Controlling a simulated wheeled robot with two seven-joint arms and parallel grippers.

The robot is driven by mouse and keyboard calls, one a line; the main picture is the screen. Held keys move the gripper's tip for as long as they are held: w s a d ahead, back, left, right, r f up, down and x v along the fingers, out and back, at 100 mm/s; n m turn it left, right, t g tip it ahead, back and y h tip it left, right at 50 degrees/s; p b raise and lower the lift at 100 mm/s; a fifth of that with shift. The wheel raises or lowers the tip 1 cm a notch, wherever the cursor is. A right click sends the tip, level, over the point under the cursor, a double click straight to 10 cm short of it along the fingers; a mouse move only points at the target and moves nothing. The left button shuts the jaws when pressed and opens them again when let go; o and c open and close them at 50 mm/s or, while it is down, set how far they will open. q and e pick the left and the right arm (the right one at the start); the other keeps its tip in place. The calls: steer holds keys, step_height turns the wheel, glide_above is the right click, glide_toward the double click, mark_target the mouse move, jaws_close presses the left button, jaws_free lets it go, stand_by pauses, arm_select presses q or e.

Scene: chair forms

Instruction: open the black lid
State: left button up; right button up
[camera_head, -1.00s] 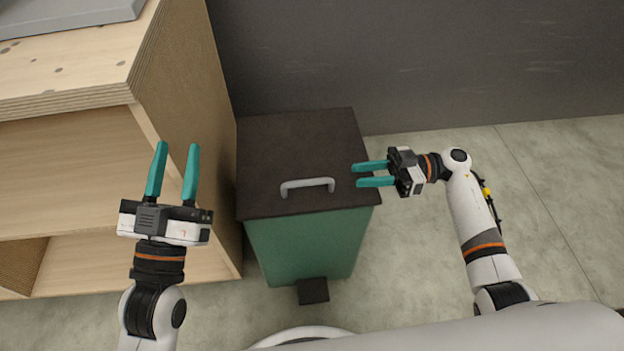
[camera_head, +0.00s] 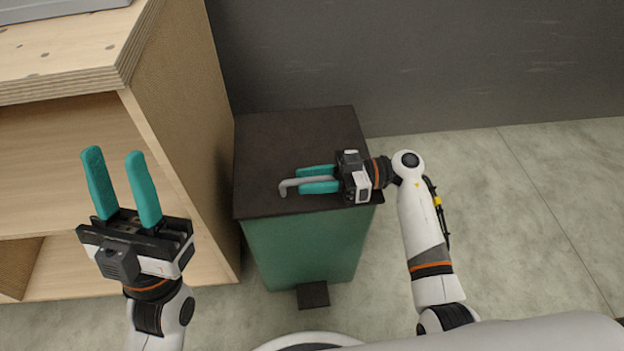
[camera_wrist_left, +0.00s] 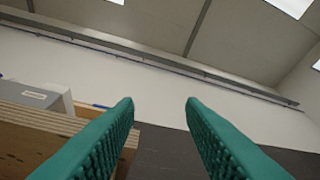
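The black lid (camera_head: 265,150) lies flat and closed on a green bin (camera_head: 300,245). A grey bar handle (camera_head: 290,186) stands on the lid. My right gripper (camera_head: 302,180) is over the lid with its teal fingers on either side of the handle, one beyond it and one on the near side. A gap shows between the fingers, so it is open around the handle; part of the handle is hidden by the gripper. My left gripper (camera_head: 112,160) is open and empty, left of the bin in front of the shelf; its fingers also show apart in the left wrist view (camera_wrist_left: 160,103).
A wooden shelf unit (camera_head: 185,110) stands close against the bin's left side, with a grey object (camera_head: 50,8) on top. A dark wall (camera_head: 440,60) is behind the bin. A black pedal (camera_head: 312,294) is at the bin's front foot. The floor (camera_head: 530,220) to the right is clear.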

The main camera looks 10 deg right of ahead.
jaws_close()
steer(key=shift+r, duration=0.1)
stand_by(0.3)
